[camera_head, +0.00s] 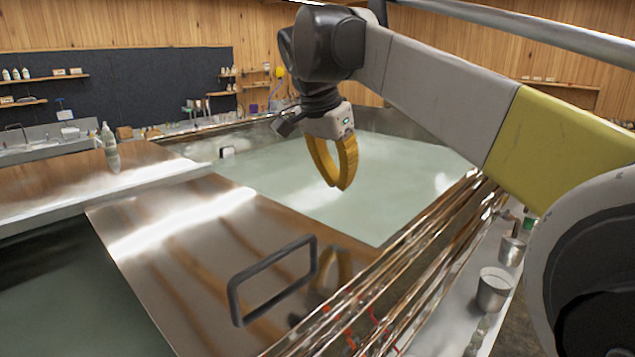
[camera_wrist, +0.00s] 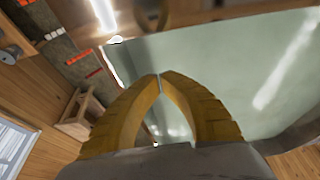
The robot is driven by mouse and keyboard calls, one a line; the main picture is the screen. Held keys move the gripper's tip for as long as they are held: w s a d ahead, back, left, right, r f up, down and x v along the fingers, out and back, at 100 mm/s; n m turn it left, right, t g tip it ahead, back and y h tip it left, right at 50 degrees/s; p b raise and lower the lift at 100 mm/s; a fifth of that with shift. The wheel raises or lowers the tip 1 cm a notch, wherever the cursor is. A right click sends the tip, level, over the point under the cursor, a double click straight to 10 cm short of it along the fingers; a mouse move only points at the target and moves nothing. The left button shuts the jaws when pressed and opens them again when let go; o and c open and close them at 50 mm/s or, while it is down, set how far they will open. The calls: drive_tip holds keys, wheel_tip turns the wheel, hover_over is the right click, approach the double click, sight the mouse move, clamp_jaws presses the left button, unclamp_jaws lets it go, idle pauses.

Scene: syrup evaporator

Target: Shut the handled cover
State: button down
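The handled cover (camera_head: 190,245) is a broad, shiny metal panel in the lower left of the head view. A black rectangular loop handle (camera_head: 233,300) stands up from it near its right edge. I cannot tell whether the panel lies level or slightly tilted. My gripper (camera_head: 342,187) hangs beyond the handle, over the pale green pan area (camera_head: 400,170), apart from the cover. Its yellow fingers come together at the tips and hold nothing; the wrist view also shows the fingertips (camera_wrist: 159,77) meeting.
Shiny metal pipes or rails (camera_head: 400,275) run along the right of the cover. A metal cup (camera_head: 494,289) stands on a ledge beyond them. A white bottle (camera_head: 109,148) stands on the metal surface at left. The space above the cover is clear.

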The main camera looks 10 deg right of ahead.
wheel_tip(320, 180, down, 8)
drive_tip(key=a+p, duration=0.1)
drive_tip(key=shift+s+r+p, duration=0.2)
drive_tip(key=shift+s+p, duration=0.1)
drive_tip(key=shift+p, duration=0.05)
drive_tip(key=shift+s+a, duration=0.1)
drive_tip(key=shift+a, duration=0.05)
